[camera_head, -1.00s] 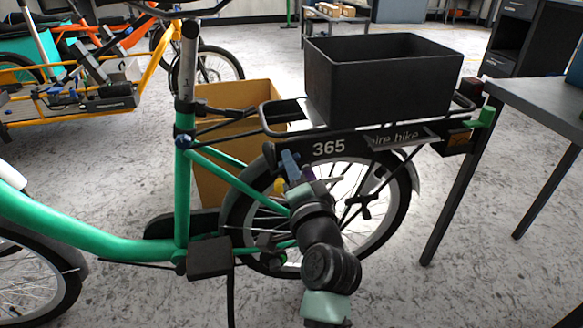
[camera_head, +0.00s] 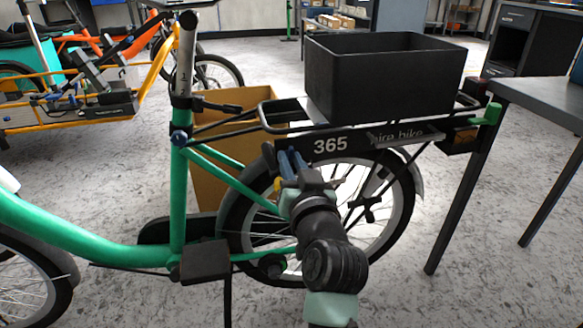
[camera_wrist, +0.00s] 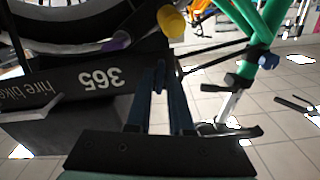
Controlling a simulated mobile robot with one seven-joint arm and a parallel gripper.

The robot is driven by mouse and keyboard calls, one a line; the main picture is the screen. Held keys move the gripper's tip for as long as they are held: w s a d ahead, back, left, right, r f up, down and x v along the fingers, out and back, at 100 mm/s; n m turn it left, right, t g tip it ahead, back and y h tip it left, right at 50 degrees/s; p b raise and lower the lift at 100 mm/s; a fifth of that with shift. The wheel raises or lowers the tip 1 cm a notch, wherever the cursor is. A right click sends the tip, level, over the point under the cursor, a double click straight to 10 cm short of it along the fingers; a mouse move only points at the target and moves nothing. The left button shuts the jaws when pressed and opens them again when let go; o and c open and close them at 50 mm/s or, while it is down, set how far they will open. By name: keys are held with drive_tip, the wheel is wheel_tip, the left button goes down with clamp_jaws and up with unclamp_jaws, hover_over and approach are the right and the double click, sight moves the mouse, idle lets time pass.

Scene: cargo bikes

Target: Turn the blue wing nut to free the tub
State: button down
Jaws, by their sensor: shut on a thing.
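The black tub (camera_head: 378,88) sits upright on the bike's rear rack (camera_head: 265,117), above the rear wheel. My gripper (camera_head: 288,156) reaches up to the rack's side, just left of the "365" panel (camera_head: 345,146). In the wrist view my gripper's blue fingers (camera_wrist: 160,72) are close together beside that panel. They are shut on a small blue piece between the tips, which I take as the blue wing nut; its shape is mostly hidden by the fingers. A yellow knob (camera_wrist: 171,21) and a purple part (camera_wrist: 116,42) are near the fingers, apart from them.
The green bike frame (camera_head: 178,200) stands left of my arm, with a blue clamp (camera_head: 180,139) on its seat tube. A cardboard box (camera_head: 208,180) stands behind it. A dark table (camera_head: 545,100) is at the right. Open floor shows in front.

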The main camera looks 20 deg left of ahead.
drive_tip(key=shift+f+n+b, duration=0.1)
drive_tip(key=shift+n+b, duration=0.4)
drive_tip(key=shift+n, duration=1.1)
drive_tip(key=c, duration=0.8)
unclamp_jaws()
drive_tip(key=p+v, duration=0.4)
drive_tip(key=v, duration=0.9)
drive_tip(key=shift+p, duration=0.3)
